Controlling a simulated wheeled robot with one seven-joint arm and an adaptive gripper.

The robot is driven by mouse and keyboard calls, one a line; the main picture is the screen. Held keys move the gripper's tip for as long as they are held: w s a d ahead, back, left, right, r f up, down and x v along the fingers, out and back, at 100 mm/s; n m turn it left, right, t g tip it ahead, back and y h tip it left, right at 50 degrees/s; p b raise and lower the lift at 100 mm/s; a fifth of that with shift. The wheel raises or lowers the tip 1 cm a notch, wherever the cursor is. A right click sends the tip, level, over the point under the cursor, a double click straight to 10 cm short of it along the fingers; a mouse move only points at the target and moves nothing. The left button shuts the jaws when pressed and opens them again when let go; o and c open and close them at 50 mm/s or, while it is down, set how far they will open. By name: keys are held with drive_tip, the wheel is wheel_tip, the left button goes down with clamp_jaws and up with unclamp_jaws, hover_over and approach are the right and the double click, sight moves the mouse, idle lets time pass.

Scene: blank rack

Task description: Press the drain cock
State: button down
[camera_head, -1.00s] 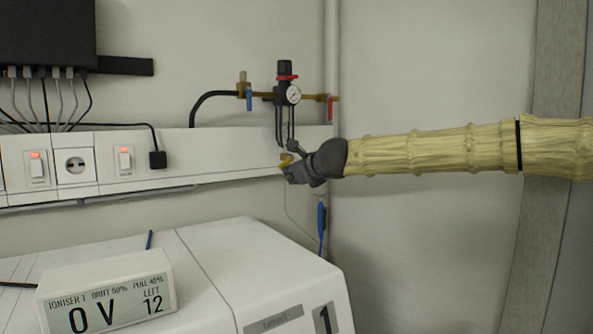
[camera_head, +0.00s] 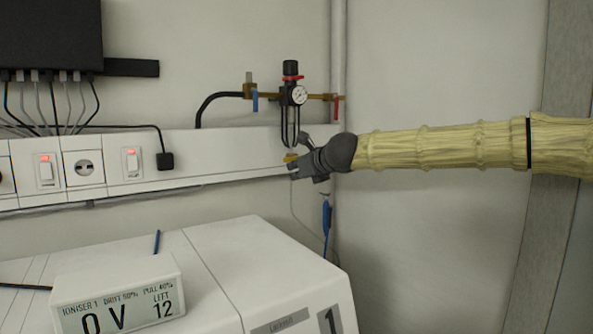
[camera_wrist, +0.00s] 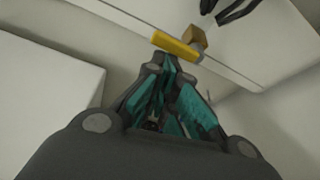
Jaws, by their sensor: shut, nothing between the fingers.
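The drain cock shows as a yellow lever (camera_wrist: 176,46) on a small brass block (camera_wrist: 196,37) in the wrist view. In the head view its yellow part (camera_head: 290,158) shows below the regulator, partly behind my gripper. My gripper (camera_head: 297,168) reaches in from the right, low under the regulator. In the wrist view my gripper (camera_wrist: 167,66) is shut and empty, its fingertips just below the yellow lever. I cannot tell whether they touch it.
The black regulator (camera_head: 291,90) with its round gauge sits on a brass pipe between a blue lever (camera_head: 255,101) and a red lever (camera_head: 337,106). White trunking (camera_head: 230,155) with switches runs along the wall. A white machine (camera_head: 250,260) stands below; a blue-tipped tool (camera_head: 326,220) hangs nearby.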

drive_tip(key=shift+r, duration=0.7)
drive_tip(key=shift+f, duration=0.1)
wheel_tip(320, 180, down, 5)
drive_tip(key=b, duration=0.4)
drive_tip(key=b+v, duration=0.2)
drive_tip(key=v, duration=0.8)
drive_tip(key=shift+w+d, duration=0.15)
drive_tip(key=shift+d, duration=0.15)
drive_tip(key=shift+f, duration=0.1)
drive_tip(key=shift+d, duration=0.1)
